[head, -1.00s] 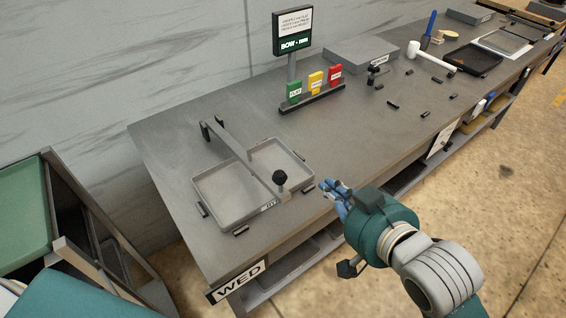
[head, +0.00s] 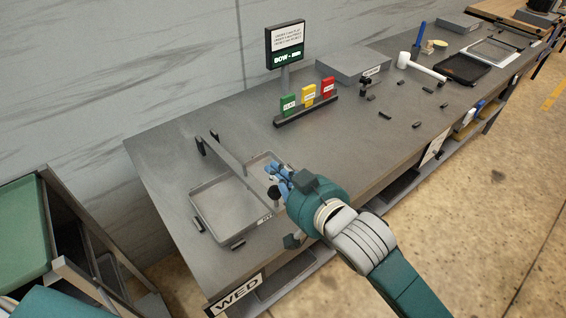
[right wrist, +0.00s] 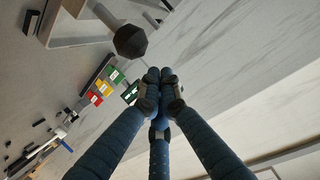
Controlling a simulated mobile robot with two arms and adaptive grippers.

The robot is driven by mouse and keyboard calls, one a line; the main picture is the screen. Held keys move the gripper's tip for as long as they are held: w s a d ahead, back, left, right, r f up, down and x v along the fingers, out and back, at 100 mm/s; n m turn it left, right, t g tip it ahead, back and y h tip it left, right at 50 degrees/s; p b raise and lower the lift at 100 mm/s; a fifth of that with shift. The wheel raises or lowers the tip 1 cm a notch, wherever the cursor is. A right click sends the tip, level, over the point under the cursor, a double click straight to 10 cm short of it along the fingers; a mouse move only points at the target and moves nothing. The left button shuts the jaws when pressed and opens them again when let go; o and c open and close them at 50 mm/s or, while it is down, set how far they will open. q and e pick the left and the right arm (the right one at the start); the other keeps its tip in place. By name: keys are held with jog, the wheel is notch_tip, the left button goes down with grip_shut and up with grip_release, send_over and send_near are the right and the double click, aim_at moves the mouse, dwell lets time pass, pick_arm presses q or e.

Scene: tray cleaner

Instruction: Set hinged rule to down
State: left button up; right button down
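The hinged rule (head: 228,155) is a grey bar. It runs from dark hinge posts at the back of a shallow grey tray (head: 196,213) toward the front. A black knob (head: 274,192) is at its front end; the right wrist view shows the knob (right wrist: 130,41) as a dark faceted ball. Whether the bar touches the tray is unclear. My right gripper (head: 271,173) is just behind and above the knob, partly overlapping it in the head view.
Behind the tray stand a sign (head: 285,45) and a rack with green, yellow and red tags (head: 308,96). A white mallet (head: 420,68), a dark tray (head: 462,69) and several small dark pieces lie to the right.

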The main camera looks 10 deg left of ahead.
jog(key=shift+s+d+f, duration=0.4)
jog(key=shift+s+f, duration=0.15)
jog(key=shift+s, duration=0.15)
jog(key=shift+w+a, duration=0.1)
jog(key=shift+f, duration=0.1)
